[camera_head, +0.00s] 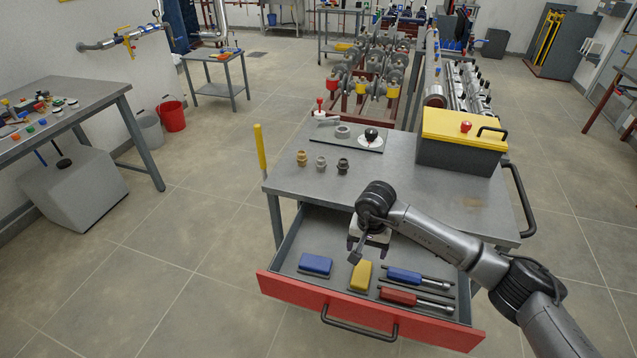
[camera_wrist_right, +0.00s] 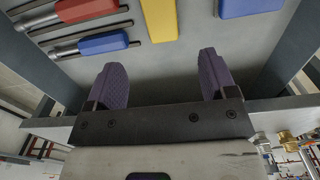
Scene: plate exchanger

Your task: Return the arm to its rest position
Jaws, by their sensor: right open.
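My right gripper (camera_head: 357,252) is over the open red-fronted drawer (camera_head: 300,291) of the grey cart (camera_head: 400,182). In the right wrist view its two purple-padded fingers (camera_wrist_right: 161,80) are spread apart with nothing between them. Below it in the drawer lie a blue block (camera_head: 316,263), a yellow block (camera_head: 361,275), a blue-handled tool (camera_head: 405,275) and a red-handled tool (camera_head: 398,295). The wrist view also shows the yellow block (camera_wrist_right: 159,18) beyond the fingers, apart from them. My left gripper is not in view.
On the cart top stand a yellow-lidded box (camera_head: 460,155), several small fittings (camera_head: 322,163) and a plate with a black knob (camera_head: 370,140). A black side handle (camera_head: 523,200) sticks out right.

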